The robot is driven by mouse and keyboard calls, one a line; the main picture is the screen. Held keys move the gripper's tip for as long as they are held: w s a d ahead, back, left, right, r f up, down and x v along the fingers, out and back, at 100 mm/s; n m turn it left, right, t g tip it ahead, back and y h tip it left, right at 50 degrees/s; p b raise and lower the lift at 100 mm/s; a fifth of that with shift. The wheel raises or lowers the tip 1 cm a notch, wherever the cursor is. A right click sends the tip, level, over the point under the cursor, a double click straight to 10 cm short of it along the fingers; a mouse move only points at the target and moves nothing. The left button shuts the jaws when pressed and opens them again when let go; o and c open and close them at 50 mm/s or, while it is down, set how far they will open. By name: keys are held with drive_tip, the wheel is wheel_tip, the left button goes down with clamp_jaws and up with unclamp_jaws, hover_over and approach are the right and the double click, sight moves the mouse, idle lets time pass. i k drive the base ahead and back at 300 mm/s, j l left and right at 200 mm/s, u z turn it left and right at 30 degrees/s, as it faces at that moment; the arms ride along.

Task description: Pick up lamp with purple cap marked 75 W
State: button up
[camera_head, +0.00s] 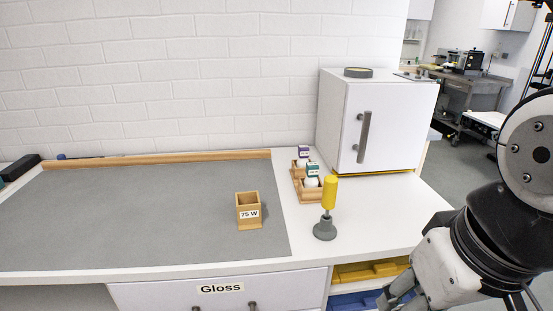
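The lamp with the purple cap (304,152) stands upright at the back of a small wooden rack (309,197) on the white counter, left of the white cabinet. Its cap label is too small to read. A lamp with a green cap (312,169) stands in front of it in the same rack and hides part of it. My gripper (392,298) is low at the bottom right, in front of the counter and well away from the lamps. Its fingers are partly cut off by the picture edge, so its opening is not clear.
A yellow-handled tool on a grey base (325,229) stands just in front of the rack. A wooden box marked 75 W (249,224) sits on the grey mat (140,215). The white cabinet (385,120) stands behind right. The counter right of the yellow handle is clear.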

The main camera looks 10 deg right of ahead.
sight(303, 150)
drive_tip(key=i+j+z, duration=0.15)
drive_tip(key=j, duration=0.2)
drive_tip(key=i+j+z, duration=0.15)
drive_tip(key=j, duration=0.25)
drive_tip(key=i+j+z, duration=0.15)
drive_tip(key=j, duration=0.25)
drive_tip(key=i+j+z, duration=0.15)
drive_tip(key=j, duration=0.3)
